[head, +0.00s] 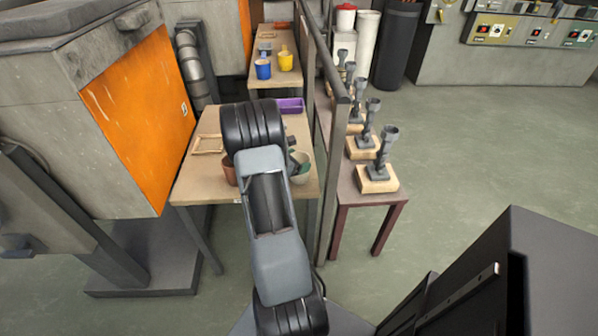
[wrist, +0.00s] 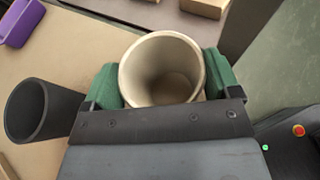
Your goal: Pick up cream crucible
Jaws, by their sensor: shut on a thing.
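The cream crucible (wrist: 162,68) is an open, round cup in the wrist view, seen from above with its inside empty. My gripper (wrist: 164,82) has its green fingers on both sides of the crucible and is shut on it. In the head view the crucible (head: 301,174) shows at the near right of the wooden table, partly hidden by my gripper (head: 298,165). From these views I cannot tell whether the crucible's base touches the table.
A dark grey crucible (wrist: 27,108) stands to the left in the wrist view. A brown crucible (head: 230,170) and a purple tray (head: 291,106) are on the wooden table (head: 196,187). A rail (head: 326,62) runs along the table's right side. Blue (head: 263,69) and yellow (head: 286,60) cups stand farther back.

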